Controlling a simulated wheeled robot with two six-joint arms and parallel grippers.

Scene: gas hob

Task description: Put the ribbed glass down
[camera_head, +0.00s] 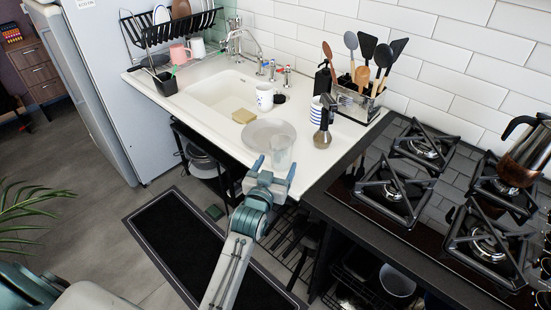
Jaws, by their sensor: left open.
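The ribbed glass (281,149) is clear and looks upright. It is at the front of the white counter, overlapping the right edge of a grey plate (262,131) in the camera_head view. I cannot tell whether its base is on the plate or on the counter. My left gripper (275,168) is open, its fingers pointing at the glass, one to each side of its lower end. The fingers hide part of the glass's base. My right gripper is not in view.
A patterned mug (265,96) and a sponge (243,116) are by the sink (218,90). A blue-striped cup (316,110) and a dark-handled brush (323,135) stand to the right. The gas hob (437,185) is at right. Counter right of the glass is clear.

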